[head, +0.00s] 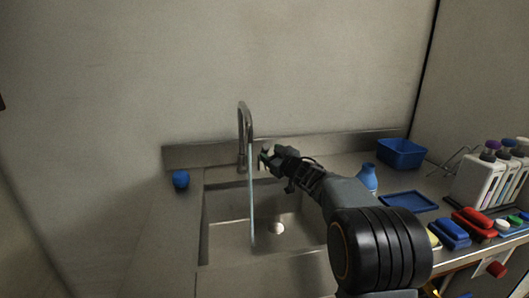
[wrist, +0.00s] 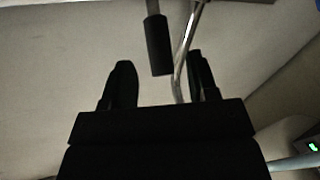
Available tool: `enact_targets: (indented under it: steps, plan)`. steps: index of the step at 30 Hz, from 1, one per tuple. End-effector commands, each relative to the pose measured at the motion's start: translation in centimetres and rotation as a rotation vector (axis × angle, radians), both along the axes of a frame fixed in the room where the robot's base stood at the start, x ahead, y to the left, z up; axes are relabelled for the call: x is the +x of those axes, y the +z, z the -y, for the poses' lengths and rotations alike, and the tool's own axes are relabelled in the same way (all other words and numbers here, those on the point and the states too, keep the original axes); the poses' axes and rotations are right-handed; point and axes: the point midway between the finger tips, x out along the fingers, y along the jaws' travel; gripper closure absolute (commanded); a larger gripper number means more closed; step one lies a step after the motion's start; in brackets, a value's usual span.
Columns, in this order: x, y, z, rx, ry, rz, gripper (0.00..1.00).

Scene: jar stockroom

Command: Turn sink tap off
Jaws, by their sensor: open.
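The curved metal sink tap (head: 243,130) stands at the back of the steel sink (head: 225,246). A thin stream of water (head: 251,215) falls from its spout into the basin. My gripper (head: 268,157) is open, just right of the tap and above the sink's back edge. In the wrist view my two dark fingers (wrist: 162,80) are spread apart. A dark cylindrical piece (wrist: 160,45), apparently the tap's handle, shows beyond and between them. A shiny bent tube (wrist: 188,35) passes close to the right finger; I cannot tell whether they touch.
A blue container (head: 181,180) stands left of the sink. A blue bottle (head: 367,180), a blue bin (head: 402,152) and a blue tray (head: 409,203) are on the right counter. White dispensers (head: 478,182) and red and blue items stand farther right. A wall rises behind the tap.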

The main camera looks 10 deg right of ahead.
Motion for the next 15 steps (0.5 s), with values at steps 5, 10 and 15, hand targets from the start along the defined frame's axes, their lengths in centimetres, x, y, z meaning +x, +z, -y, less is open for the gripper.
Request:
enact_targets:
  steps: [5, 10, 15]
  plan:
    - [2.5, 0.0, -0.9, 0.001, 0.001, -0.001, 0.46]
    - [3.8, 0.0, -1.4, 0.001, -0.001, -0.001, 0.46]
    - [4.2, 0.0, -1.6, 0.001, -0.001, 0.000, 0.46]
